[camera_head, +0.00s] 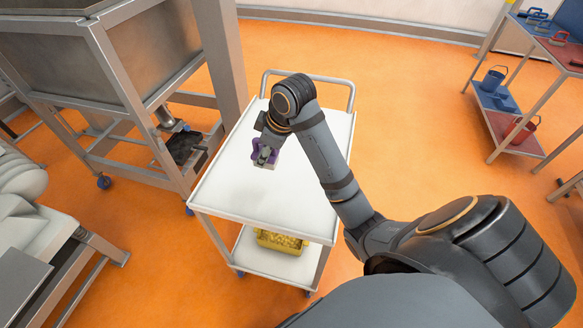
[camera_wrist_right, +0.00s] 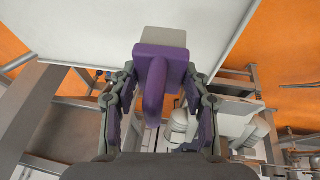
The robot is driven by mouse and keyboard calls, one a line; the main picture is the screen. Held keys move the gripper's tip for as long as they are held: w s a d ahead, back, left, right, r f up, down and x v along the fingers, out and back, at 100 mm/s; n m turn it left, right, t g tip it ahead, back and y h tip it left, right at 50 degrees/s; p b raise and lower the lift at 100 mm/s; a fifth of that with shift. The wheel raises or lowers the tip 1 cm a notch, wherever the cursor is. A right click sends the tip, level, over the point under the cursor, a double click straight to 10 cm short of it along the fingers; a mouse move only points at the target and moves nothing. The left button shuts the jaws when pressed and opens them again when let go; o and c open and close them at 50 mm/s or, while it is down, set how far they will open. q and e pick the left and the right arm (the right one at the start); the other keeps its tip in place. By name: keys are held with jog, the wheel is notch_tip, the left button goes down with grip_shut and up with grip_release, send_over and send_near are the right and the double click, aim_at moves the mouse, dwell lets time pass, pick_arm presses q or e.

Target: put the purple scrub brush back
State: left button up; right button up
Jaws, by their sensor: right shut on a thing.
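The purple scrub brush (camera_wrist_right: 154,82) is between the fingers of my right gripper (camera_wrist_right: 160,115), with its purple handle toward the wrist camera and a pale block of bristles beyond. In the head view my right gripper (camera_head: 265,157) is over the white top of the cart (camera_head: 235,190), and the purple brush (camera_head: 256,147) shows partly behind it. The gripper is shut on the brush. I cannot tell whether the bristles touch the cart top. My left gripper is not in view.
The cart top looks otherwise bare, and a yellow bin (camera_head: 281,241) sits on its lower shelf. A steel machine frame (camera_head: 110,80) stands close on the left. A rack (camera_head: 510,125) at the right holds blue and red buckets and tools. Orange floor lies between.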

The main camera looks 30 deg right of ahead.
jog(key=d+f, duration=0.2)
jog(key=w+d+f+p, duration=0.1)
jog(key=d+f, duration=0.1)
jog(key=d, duration=0.1)
jog(key=d+f+p, duration=0.1)
jog(key=d+f, duration=0.1)
jog(key=d, duration=0.1)
jog(key=shift+w+d+f, duration=0.1)
jog(key=shift+w+f, duration=0.1)
jog(key=shift+w+d+f, duration=0.2)
jog(key=shift+d+f, duration=0.15)
jog(key=shift+f, duration=0.2)
jog(key=f, duration=0.3)
jog(key=shift+d+f+p, duration=0.3)
jog(key=shift+f, duration=0.05)
jog(key=o, duration=1)
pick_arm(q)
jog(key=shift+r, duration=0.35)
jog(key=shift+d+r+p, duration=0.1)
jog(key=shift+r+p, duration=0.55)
pick_arm(e)
jog(key=shift+v, duration=6.05)
